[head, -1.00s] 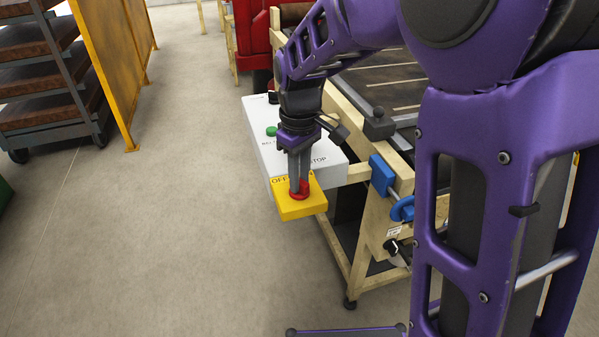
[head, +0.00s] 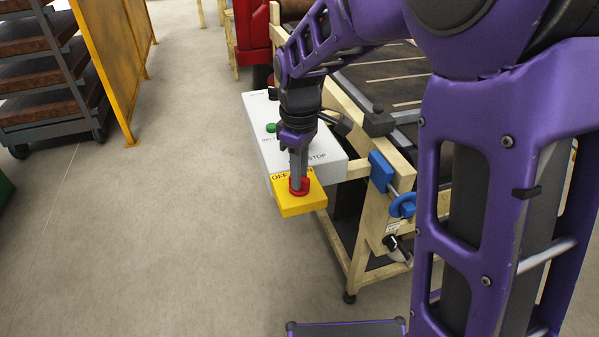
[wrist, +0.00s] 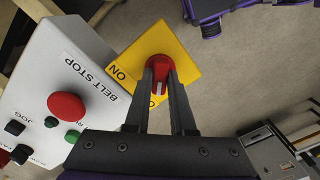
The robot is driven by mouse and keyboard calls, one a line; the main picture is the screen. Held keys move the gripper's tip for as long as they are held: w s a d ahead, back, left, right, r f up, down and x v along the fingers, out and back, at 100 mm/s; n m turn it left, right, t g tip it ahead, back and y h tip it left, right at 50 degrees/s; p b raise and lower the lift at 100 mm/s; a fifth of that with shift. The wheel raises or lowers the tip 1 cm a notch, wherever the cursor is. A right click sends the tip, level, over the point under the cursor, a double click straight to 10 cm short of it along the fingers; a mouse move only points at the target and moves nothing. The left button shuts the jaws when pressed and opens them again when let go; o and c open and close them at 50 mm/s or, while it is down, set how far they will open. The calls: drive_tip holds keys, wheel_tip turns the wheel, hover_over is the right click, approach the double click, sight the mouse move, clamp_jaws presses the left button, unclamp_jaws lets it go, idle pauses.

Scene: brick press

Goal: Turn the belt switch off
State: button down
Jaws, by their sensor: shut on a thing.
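The belt switch is a red rotary knob (head: 305,187) on a yellow plate (head: 299,207) at the near end of a light grey control box. My gripper (head: 298,181) points down and is shut on the knob. In the wrist view, the knob's red handle (wrist: 160,70) sits between my two fingers, with a white mark on its near end. The mark points toward a label partly hidden by the fingers, of which an O shows. The ON label (wrist: 118,72) is off to the left. In the head view, OFF is readable on the plate's left edge, beside the gripper.
The control box (wrist: 40,75) also carries a red BELT STOP button (wrist: 66,106), a green button (wrist: 72,136) and black controls. A blue clamp (head: 381,172) and the conveyor frame (head: 352,235) stand right of it. Open floor lies to the left.

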drive_tip(key=c, duration=0.8)
unclamp_jaws()
drive_tip(key=shift+o, duration=0.2)
wheel_tip(320, 180, up, 18)
drive_tip(key=p, duration=0.1)
drive_tip(key=shift+f, duration=0.25)
drive_tip(key=shift+a, duration=0.15)
